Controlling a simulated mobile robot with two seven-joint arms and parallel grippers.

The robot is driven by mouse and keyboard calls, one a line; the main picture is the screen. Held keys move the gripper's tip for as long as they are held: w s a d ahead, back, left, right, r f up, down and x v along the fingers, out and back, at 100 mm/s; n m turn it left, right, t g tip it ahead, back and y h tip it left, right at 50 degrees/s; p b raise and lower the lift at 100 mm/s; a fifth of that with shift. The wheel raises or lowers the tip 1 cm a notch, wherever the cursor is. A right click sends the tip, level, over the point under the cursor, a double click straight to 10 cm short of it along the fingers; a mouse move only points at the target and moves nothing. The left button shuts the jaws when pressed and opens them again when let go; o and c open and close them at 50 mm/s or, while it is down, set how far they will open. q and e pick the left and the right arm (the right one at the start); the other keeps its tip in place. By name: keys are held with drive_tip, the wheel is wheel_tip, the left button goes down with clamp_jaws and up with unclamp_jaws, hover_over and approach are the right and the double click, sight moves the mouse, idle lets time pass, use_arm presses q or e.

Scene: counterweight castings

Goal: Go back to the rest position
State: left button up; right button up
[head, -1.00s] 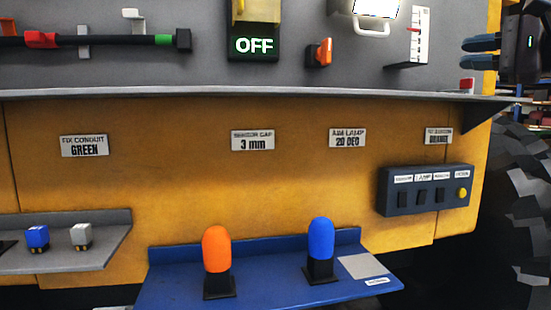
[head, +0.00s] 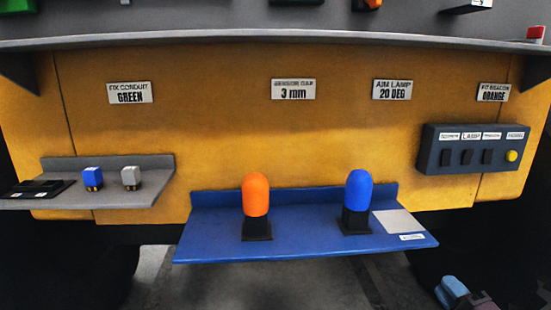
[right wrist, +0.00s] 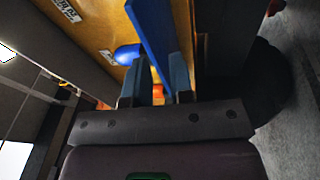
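My right gripper (head: 455,290) shows at the bottom right edge of the head view, below the blue shelf and partly cut off by the frame. In the right wrist view its two blue fingers (right wrist: 156,66) stand apart with nothing held between them. An orange-capped beacon (head: 256,195) and a blue-capped beacon (head: 359,192) stand upright on the blue shelf (head: 300,243). In the right wrist view the blue shelf (right wrist: 150,30) lies beyond the fingers. My left gripper is not in view.
A dark switch box (head: 468,150) with a yellow button is on the yellow panel at right. A grey shelf (head: 135,196) at left holds a blue and a white block. A long grey ledge (head: 250,37) runs across the top. Open floor shows below the blue shelf.

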drive_tip(key=s+a+f+m+g+h, duration=0.2)
drive_tip(key=s+a+f+m+g, duration=0.2)
drive_tip(key=s+f+m, duration=0.5)
drive_tip(key=s+a+f+m+g+h, duration=0.2)
drive_tip(key=s+a+f+m+g, duration=0.2)
drive_tip(key=s+f+m, duration=0.6)
wheel_tip(320, 180, down, 5)
drive_tip(key=shift+s+a+r+h, duration=0.2)
drive_tip(key=shift+s+a+h, duration=0.15)
drive_tip(key=shift+s, duration=0.65)
drive_tip(key=shift+o, duration=0.2)
